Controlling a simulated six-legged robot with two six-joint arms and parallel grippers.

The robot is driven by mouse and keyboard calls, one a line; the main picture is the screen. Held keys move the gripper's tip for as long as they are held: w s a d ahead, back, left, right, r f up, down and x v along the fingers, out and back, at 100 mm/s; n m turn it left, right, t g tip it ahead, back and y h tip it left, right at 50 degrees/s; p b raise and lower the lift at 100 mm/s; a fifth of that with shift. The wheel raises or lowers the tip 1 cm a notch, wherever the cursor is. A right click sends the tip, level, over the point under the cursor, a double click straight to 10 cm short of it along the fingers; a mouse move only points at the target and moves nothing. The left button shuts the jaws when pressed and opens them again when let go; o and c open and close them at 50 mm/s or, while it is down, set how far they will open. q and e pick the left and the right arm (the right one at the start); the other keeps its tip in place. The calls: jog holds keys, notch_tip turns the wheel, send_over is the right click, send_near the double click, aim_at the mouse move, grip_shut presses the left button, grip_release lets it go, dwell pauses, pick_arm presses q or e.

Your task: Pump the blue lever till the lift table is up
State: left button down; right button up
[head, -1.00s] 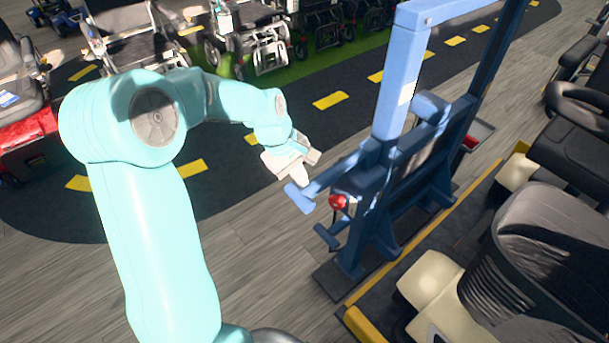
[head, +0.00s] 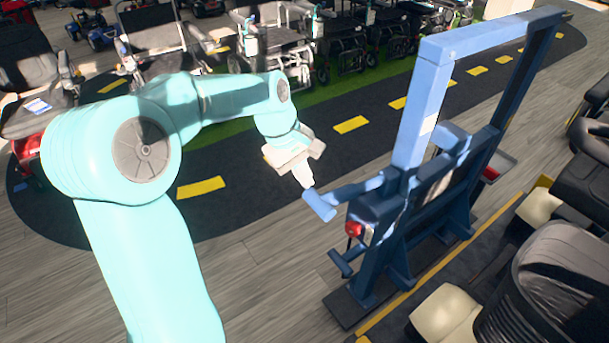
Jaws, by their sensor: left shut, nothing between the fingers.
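The blue lever (head: 320,204) sticks out to the left from the lift table's blue frame (head: 418,120), its crossbar end at the tip. My left gripper (head: 306,183) is shut and empty, pointing down. Its fingertips are at the upper edge of the lever's end; whether they touch it I cannot tell. The lift table's frame stands upright with a tall blue handle. A red knob (head: 353,229) sits below the lever, and a lower blue pedal (head: 341,263) sticks out beneath it. My right gripper is not in view.
Mobility scooters with black seats (head: 550,285) stand close on the right beside a yellow floor edge (head: 440,275). Wheelchairs (head: 270,45) line the back. Wooden floor (head: 265,250) left of the lift is clear.

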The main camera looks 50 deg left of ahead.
pick_arm(q)
notch_tip(320, 180, up, 6)
jog(key=a+r+n+g+y+p, duration=0.1)
jog(key=a+n+g+y+p, duration=0.15)
jog(key=g, duration=0.25)
jog(key=w+d+r+m+y+p, duration=0.2)
jog(key=w+d+r+p, duration=0.1)
jog(key=w+d, duration=0.6)
jog(key=shift+d+r, duration=0.35)
jog(key=shift+d, duration=0.5)
jog(key=shift+w+m, duration=0.15)
jog(key=shift+m, duration=0.1)
jog(key=shift+d, duration=0.1)
